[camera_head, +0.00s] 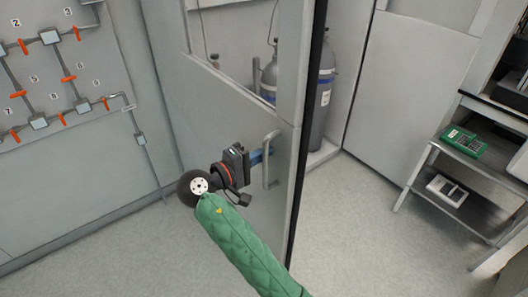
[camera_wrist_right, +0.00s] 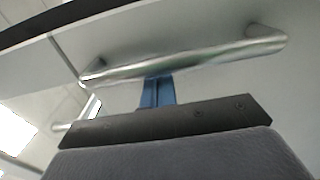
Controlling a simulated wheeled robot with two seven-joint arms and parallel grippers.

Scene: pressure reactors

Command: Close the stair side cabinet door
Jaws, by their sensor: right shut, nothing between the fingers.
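The cabinet door (camera_head: 235,110) is a grey panel with a window and a dark edge strip. It stands open, swung out from the cabinet. Its metal bar handle (camera_head: 268,160) is upright near the free edge and also spans the right wrist view (camera_wrist_right: 200,61). My right gripper (camera_head: 257,156), with blue fingers, is at the handle's left side. In the wrist view its shut fingers (camera_wrist_right: 157,90) reach up to the bar, and their tips are hidden behind it. I cannot tell whether they touch the bar. My left gripper is out of view.
Gas cylinders (camera_head: 322,95) stand in the cabinet behind the door. A wall panel with pipes and orange valve handles (camera_head: 69,79) is at left. A shelf rack (camera_head: 430,165) with instruments stands at right. The floor (camera_head: 350,235) at front right is clear.

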